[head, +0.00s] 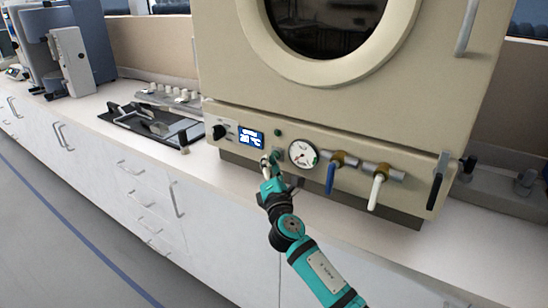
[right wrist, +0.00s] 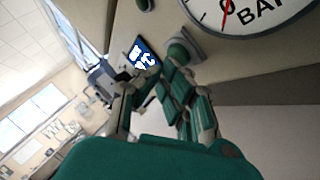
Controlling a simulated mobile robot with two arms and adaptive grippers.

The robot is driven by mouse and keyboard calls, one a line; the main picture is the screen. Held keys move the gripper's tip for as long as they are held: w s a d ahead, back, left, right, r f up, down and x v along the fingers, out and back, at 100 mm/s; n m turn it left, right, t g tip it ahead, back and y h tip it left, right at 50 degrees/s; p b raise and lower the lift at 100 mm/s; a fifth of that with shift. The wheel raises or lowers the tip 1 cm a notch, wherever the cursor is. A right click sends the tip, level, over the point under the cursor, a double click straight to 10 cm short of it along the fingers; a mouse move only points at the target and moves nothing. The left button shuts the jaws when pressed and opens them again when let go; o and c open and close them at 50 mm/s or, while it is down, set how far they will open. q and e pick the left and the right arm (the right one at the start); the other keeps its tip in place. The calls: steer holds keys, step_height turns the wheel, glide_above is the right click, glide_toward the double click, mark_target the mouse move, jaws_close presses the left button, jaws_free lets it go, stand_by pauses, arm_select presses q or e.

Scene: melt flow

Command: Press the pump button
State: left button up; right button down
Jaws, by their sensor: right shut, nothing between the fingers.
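The beige oven-like machine (head: 330,120) has a front panel with a blue-lit display (head: 250,137) and a round gauge (head: 303,153). A small green button (head: 278,133) sits right of the display. A second green button on a square plate (right wrist: 181,51) shows in the right wrist view, close to my fingertips; in the head view it is partly hidden by my gripper. No label tells which one is the pump button. My right gripper (head: 269,161) is shut and empty in front of the panel, left of the gauge. Contact with the button cannot be told. My left gripper is not in view.
A blue-handled valve (head: 331,178) and a white-handled valve (head: 376,189) stick out right of the gauge. A black knob (head: 219,132) is left of the display. A hotplate-like device (head: 150,121) stands left of the machine. The white counter's front strip is clear.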

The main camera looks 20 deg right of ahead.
steer(key=shift+w+d, duration=0.15)
steer(key=shift+d, duration=0.05)
steer(key=shift+r, duration=0.1)
steer(key=shift+a, duration=0.1)
steer(key=shift+s+a, duration=0.15)
steer(key=shift+s, duration=0.1)
steer(key=shift+a, duration=0.1)
steer(key=s+a, duration=0.3)
steer(key=a, duration=0.1)
steer(key=shift+s+a+p, duration=0.3)
steer(key=shift+s+p, duration=0.05)
steer(key=shift+p, duration=0.05)
stand_by(1.4)
